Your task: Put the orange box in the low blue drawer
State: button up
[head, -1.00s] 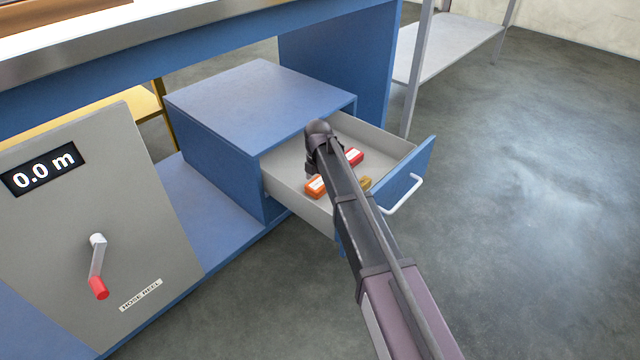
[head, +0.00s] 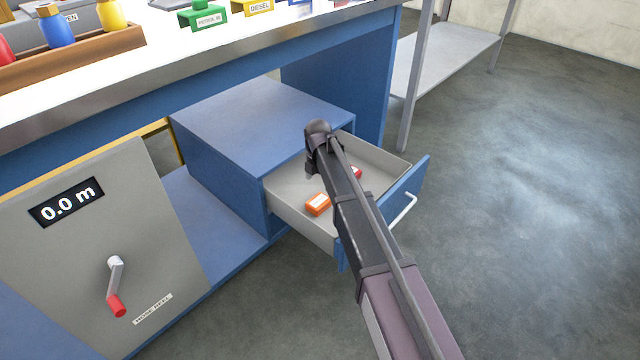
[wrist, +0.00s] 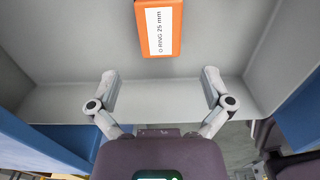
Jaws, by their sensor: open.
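The low blue drawer (head: 330,239) is pulled open under the workbench, with a grey inside and a white handle. The orange box (head: 317,204) lies on the drawer floor near its left side wall. In the wrist view the orange box (wrist: 160,28) shows a white label reading "O RING 25 mm". My gripper (wrist: 162,85) is open and empty in the wrist view. The box lies ahead of the fingertips, apart from them. In the head view my arm hides the gripper's fingers and part of the drawer.
A red box (head: 357,172) lies in the drawer, partly behind my arm. The hose reel panel (head: 95,250) stands at left. A bottle rack (head: 70,50) and coloured holders stand on the bench. A grey shelf (head: 450,60) is at back right. The right floor is clear.

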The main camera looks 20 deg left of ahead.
jog(key=shift+r+p, duration=1.25)
jog(key=shift+r, duration=0.35)
jog(key=shift+w, duration=0.1)
dwell(0.5)
